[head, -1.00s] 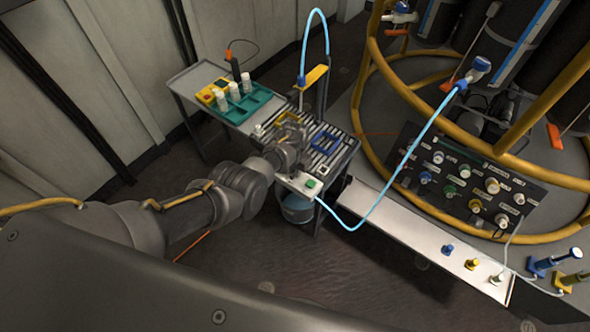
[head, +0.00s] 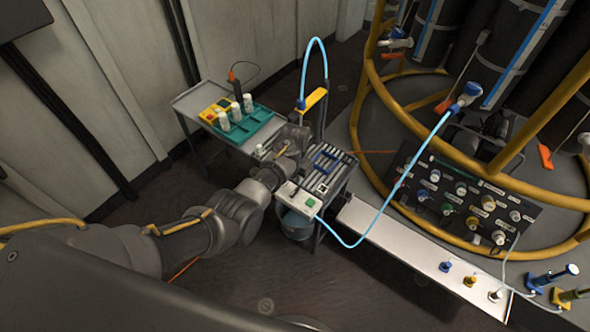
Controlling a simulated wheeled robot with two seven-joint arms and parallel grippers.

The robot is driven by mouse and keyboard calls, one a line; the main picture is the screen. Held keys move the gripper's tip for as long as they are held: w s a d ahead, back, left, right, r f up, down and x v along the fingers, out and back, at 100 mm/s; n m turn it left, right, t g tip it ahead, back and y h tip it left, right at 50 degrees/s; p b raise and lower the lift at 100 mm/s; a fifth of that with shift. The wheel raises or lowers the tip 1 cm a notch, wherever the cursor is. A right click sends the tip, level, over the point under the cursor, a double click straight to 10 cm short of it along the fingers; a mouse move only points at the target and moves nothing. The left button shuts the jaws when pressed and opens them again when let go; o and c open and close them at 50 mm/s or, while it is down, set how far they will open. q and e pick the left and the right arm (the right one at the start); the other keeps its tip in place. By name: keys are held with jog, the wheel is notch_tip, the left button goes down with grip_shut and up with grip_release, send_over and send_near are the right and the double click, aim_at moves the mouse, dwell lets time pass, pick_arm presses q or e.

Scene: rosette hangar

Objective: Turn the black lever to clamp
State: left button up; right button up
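My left arm reaches in from the left, and its gripper (head: 290,138) is over the left part of the roller-topped cart (head: 340,180). The gripper is small and dark here, and I cannot tell whether its fingers are open or shut. I cannot make out a black lever clearly; the gripper and wrist hide part of the cart top. A white box with a green button (head: 299,200) is at the cart's front edge. My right gripper is not in view.
A grey side table holds a green tray (head: 253,130) with white bottles, left of the cart. A light-blue hose (head: 392,200) loops from the cart to a yellow-railed tank frame (head: 365,150). A bucket (head: 296,226) stands under the cart. A white bench (head: 420,258) runs to the right.

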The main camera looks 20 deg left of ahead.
pick_arm(q)
jog(key=shift+r, duration=1.15)
jog(key=s+a+f, duration=0.3)
jog(key=s+f, duration=0.7)
jog(key=f, duration=0.2)
jog(key=s+a+f, duration=0.4)
jog(key=s+f, duration=0.6)
jog(key=f, duration=0.2)
jog(key=s+a+f, duration=0.1)
jog(key=s+f, duration=0.3)
jog(key=s, duration=0.7)
jog(key=s+a+f+n, duration=0.1)
jog(key=s+f, duration=0.3)
jog(key=s, duration=0.8)
jog(key=s+a+f+t, duration=0.1)
jog(key=s+a+f, duration=0.2)
jog(key=s, duration=0.8)
jog(key=shift+s+a+f+n, duration=0.2)
jog(key=shift+s+f+n, duration=0.2)
jog(key=shift+o, duration=0.2)
